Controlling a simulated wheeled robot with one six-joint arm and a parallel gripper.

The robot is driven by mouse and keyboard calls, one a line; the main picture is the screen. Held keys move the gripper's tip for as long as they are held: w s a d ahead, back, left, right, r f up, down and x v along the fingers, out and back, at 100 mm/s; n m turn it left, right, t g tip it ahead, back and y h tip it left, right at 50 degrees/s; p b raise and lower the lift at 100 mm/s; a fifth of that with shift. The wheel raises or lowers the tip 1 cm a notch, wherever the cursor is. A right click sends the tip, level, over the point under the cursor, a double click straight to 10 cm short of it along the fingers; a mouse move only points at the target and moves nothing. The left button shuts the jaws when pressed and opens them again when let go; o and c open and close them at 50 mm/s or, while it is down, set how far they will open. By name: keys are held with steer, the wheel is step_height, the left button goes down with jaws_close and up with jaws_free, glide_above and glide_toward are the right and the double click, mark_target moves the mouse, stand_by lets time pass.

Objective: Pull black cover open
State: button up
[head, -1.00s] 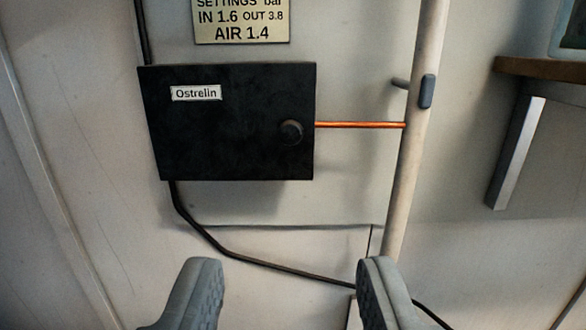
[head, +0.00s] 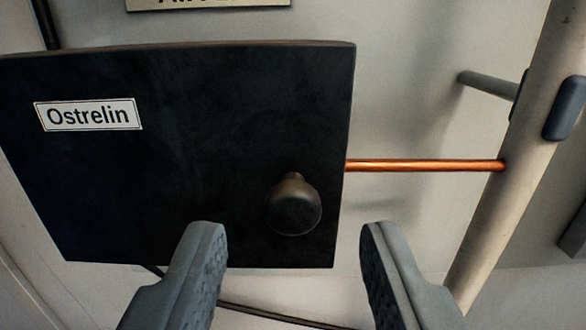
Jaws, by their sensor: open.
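The black cover (head: 170,170) is a flat dark panel with a white "Ostrelin" label (head: 88,114). It fills the left and middle of the head view and looks closed. A round dark knob (head: 294,205) sticks out near its lower right. My gripper (head: 294,245) is open and empty, with one grey finger on each side of the knob's line and the tips just below it in the picture. The fingers do not touch the knob. The left fingertip overlaps the cover's lower edge in the picture; the exact depth gap cannot be told.
A copper pipe (head: 425,166) runs from the cover's right side to a pale upright pipe (head: 520,150) with a grey clip (head: 565,108). A black cable (head: 270,315) passes below. A sign plate (head: 208,4) shows at the top.

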steer(key=shift+w, duration=1.15)
steer(key=shift+c, duration=0.4)
jaws_close()
steer(key=shift+s+a, duration=0.15)
steer(key=shift+a, duration=0.05)
